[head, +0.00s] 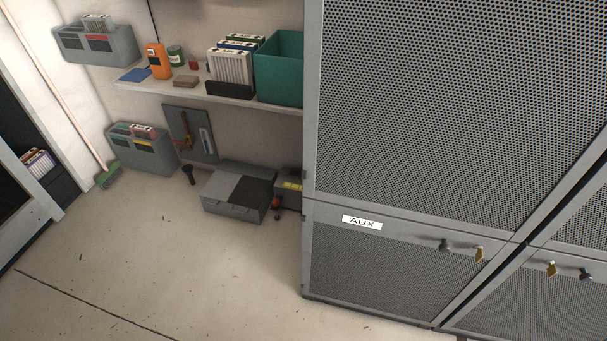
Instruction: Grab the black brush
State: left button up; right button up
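A small dark object with a narrow lower end (188,174) is by the wall at floor level, left of a grey case. It may be the black brush, but it is too small to tell. A long black item (230,90) lies along the front edge of the wall shelf, below white binders; I cannot tell whether it is a brush. A broom with a green head (108,177) leans on the wall at the left. Neither of my grippers is in view.
A tall perforated grey cabinet labelled AUX (362,222) fills the right side. A grey case (238,190) sits on the floor by the wall. The shelf (135,88) holds an orange device (158,62) and a green bin (280,68). The floor at lower left is mostly clear.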

aim_at(295, 173)
jog(key=j+z, duration=0.2)
jog(key=z, duration=0.3)
jog(key=i+j+z, duration=0.15)
jog(key=j+z, duration=0.15)
jog(key=z, duration=0.15)
jog(key=i+j+z, duration=0.1)
jog(key=j+z, duration=0.65)
jog(key=z, duration=0.15)
jog(key=j+z, duration=0.45)
